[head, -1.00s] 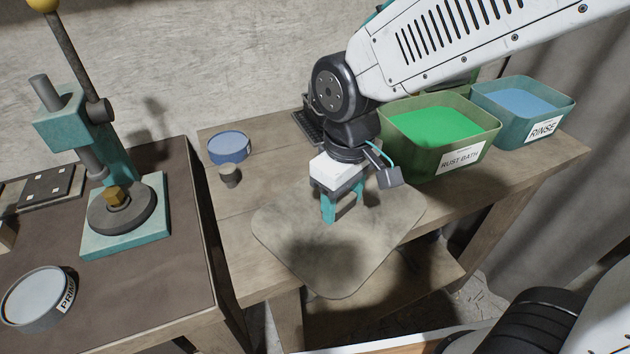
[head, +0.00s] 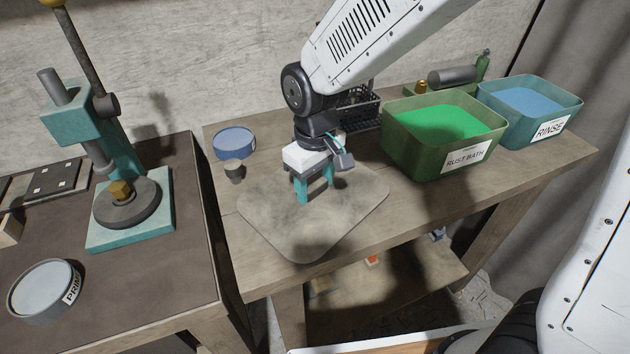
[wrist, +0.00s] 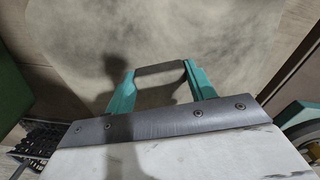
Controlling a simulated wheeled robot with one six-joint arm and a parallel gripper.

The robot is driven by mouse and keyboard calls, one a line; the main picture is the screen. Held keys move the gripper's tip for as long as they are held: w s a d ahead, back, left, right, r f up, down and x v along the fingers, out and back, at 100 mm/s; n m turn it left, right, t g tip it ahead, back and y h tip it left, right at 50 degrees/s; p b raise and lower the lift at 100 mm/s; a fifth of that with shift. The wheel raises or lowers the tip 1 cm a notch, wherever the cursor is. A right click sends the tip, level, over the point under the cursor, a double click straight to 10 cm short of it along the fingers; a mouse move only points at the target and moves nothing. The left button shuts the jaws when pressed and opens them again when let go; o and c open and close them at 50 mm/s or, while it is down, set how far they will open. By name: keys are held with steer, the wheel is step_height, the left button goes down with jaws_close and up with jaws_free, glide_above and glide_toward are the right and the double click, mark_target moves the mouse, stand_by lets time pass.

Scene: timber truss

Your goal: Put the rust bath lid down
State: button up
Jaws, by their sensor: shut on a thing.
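The rust bath lid (head: 340,222) is a flat, greyish-beige plate with rounded corners. In the head view it is over the left part of the wooden bench, close to the top; I cannot tell whether it touches. My gripper (head: 315,198) points down at its middle with teal fingers. In the wrist view the fingers (wrist: 160,85) are shut on the lid's dark bar handle (wrist: 160,69), and the lid's pale surface (wrist: 215,35) spreads beneath. The green rust bath (head: 415,154) stands uncovered to the right, with bright green liquid inside.
The blue rinse tub (head: 551,128) stands right of the rust bath. A black wire basket (head: 358,108) is behind my gripper. The bench front (head: 440,205) is clear.

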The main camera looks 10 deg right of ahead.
mark_target(315, 184)
steer(key=shift+f, duration=0.2)
steer(key=o, duration=1)
step_height(315, 184, up, 12)
steer(key=shift+r, duration=0.2)
steer(key=s+d+r+m, duration=0.35)
steer(key=s+d, duration=0.25)
steer(key=d, duration=0.6)
steer(key=shift+s+d+f+m+t, duration=0.2)
steer(key=shift+s+d+m, duration=0.5)
steer(key=shift+s+d, duration=1.15)
steer(key=shift+s+d+f+m+t, duration=0.2)
steer(key=shift+s+d+m, duration=0.75)
steer(key=shift+s, duration=1.4)
steer(key=shift+s+d+f+m+t, duration=0.15)
steer(key=shift+s+d+m, duration=0.25)
steer(key=shift+s+d, duration=1.55)
